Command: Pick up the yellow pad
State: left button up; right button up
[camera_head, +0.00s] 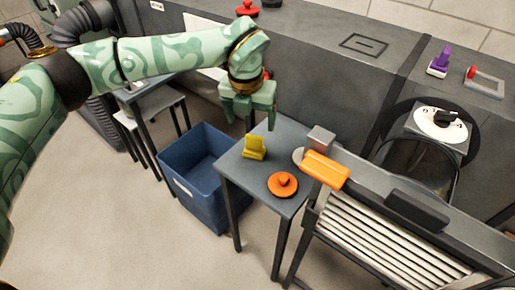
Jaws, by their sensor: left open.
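The yellow pad (254,148) stands on a small grey table (232,170), near its back left part. It looks like a block with an upright part at its rear. My left gripper (249,118) hangs above and slightly behind the pad in the picture, with its fingers pointing down. It is open, and nothing shows between its fingers. The fingertips look apart from the pad, but the exact gap is hard to tell. My right gripper does not show.
An orange round knobbed object (283,184) sits on the same table, in front of the pad. An orange-handled tool (325,170) with a grey block lies at the table's right edge. A blue bin (188,187) stands left. A slatted rack (375,240) stands right.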

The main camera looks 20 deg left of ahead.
aim_at(255, 145)
pick_arm(q)
jog(key=f, duration=0.2)
jog(key=f+b, duration=0.1)
jog(key=f, duration=0.1)
jog(key=w+f+b, duration=0.1)
jog(key=f, duration=0.2)
jog(key=f+b, duration=0.1)
jog(key=w+f+b, duration=0.1)
jog(key=f+b, duration=0.2)
jog(key=f, duration=0.1)
jog(key=shift+w+f, duration=0.25)
jog(key=shift+w, duration=0.1)
jog(key=shift+s+r, duration=0.1)
jog(key=shift+r, duration=0.1)
jog(key=c, duration=1.3)
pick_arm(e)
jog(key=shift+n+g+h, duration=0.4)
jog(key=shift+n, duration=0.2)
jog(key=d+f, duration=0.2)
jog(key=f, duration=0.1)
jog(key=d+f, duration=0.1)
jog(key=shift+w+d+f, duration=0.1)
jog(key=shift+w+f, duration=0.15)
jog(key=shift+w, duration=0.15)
pick_arm(q)
jog(key=shift+c, duration=0.2)
